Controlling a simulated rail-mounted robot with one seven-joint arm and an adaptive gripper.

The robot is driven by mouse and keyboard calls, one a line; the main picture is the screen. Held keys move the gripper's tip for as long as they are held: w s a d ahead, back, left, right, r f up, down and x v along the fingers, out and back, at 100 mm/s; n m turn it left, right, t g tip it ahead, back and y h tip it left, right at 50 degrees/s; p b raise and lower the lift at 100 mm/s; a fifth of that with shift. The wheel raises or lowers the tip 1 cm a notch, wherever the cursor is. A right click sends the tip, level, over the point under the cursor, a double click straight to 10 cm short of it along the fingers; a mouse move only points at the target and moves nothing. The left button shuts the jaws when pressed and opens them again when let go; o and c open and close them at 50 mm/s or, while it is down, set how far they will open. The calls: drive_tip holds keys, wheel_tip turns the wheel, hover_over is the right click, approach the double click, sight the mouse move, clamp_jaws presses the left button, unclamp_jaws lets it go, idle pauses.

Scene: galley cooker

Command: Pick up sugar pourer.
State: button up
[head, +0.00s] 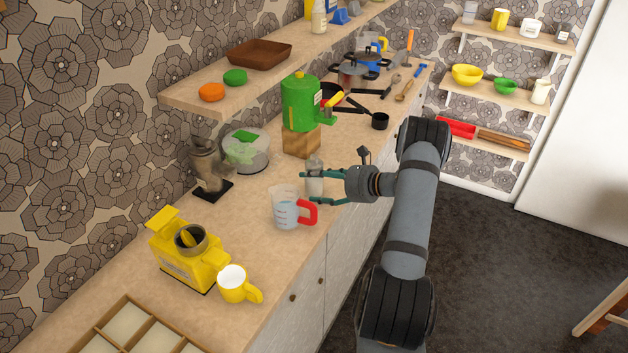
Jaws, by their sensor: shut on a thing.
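The sugar pourer (315,181) is a small clear jar with whitish contents and a narrow pale top. It stands upright at the counter's front side, behind and right of the measuring jug. My gripper (310,187) reaches in from the right with its teal fingers on either side of the pourer, shut on it. The view does not show clearly whether the pourer's base touches the counter.
A measuring jug (286,208) with a red handle is close to the near finger. A green dispenser (301,104) on a wooden block stands behind, and a clear container (246,152) lies left. A yellow machine (186,250) and mug (237,284) stand nearer. A shelf (212,86) overhangs the counter's back.

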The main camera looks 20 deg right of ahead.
drive_tip(key=c, duration=0.5)
drive_tip(key=shift+r, duration=0.15)
drive_tip(key=shift+r+b, duration=0.3)
drive_tip(key=shift+r, duration=0.3)
wheel_tip(320, 180, up, 3)
drive_tip(key=shift+d+f+b, duration=0.1)
drive_tip(key=shift+d+b, duration=0.05)
drive_tip(key=shift+b, duration=0.3)
drive_tip(key=s+d+r+b, duration=0.2)
drive_tip(key=s+d+r, duration=0.4)
drive_tip(key=d, duration=0.3)
drive_tip(key=shift+s+d+r, duration=0.2)
drive_tip(key=shift+s+r, duration=0.05)
drive_tip(key=shift+r, duration=0.15)
